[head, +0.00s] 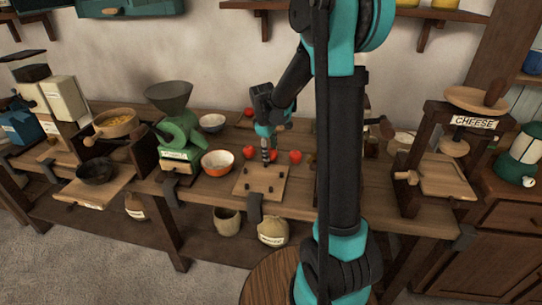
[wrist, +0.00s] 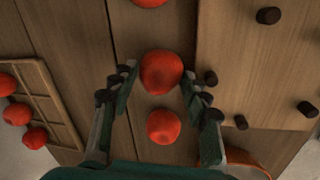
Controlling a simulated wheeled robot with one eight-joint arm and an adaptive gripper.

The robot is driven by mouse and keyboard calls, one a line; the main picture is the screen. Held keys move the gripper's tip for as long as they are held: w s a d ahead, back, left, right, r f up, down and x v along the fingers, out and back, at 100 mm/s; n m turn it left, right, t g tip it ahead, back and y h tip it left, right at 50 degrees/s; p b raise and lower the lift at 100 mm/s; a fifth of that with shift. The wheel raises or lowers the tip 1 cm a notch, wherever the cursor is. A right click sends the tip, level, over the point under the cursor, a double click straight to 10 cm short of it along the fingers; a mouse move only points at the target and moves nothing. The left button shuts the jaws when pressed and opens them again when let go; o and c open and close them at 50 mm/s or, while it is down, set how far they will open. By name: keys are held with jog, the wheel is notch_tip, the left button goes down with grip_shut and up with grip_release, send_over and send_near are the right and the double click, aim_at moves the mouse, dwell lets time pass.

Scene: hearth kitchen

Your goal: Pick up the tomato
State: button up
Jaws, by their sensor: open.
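Three red tomatoes lie in a row on the wooden worktop in the wrist view: one at the top edge (wrist: 150,2), one in the middle (wrist: 161,72) and one lower down (wrist: 163,126). My gripper (wrist: 158,80) is open, with its fingers on either side of the middle tomato; whether they touch it I cannot tell. In the head view my gripper (head: 267,155) points down among the tomatoes, with one tomato on its left (head: 249,151) and one on its right (head: 295,156). It partly hides the middle one.
A pegged board (head: 260,182) lies in front of the tomatoes. An orange bowl (head: 217,163) and a green grinder (head: 180,135) stand to the left. A slatted tray (wrist: 45,90) with several tomatoes is behind. A cheese press (head: 440,165) stands at the right.

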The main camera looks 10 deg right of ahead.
jog(key=shift+f, duration=0.4)
jog(key=c, duration=0.8)
notch_tip(320, 180, up, 20)
jog(key=shift+r, duration=0.1)
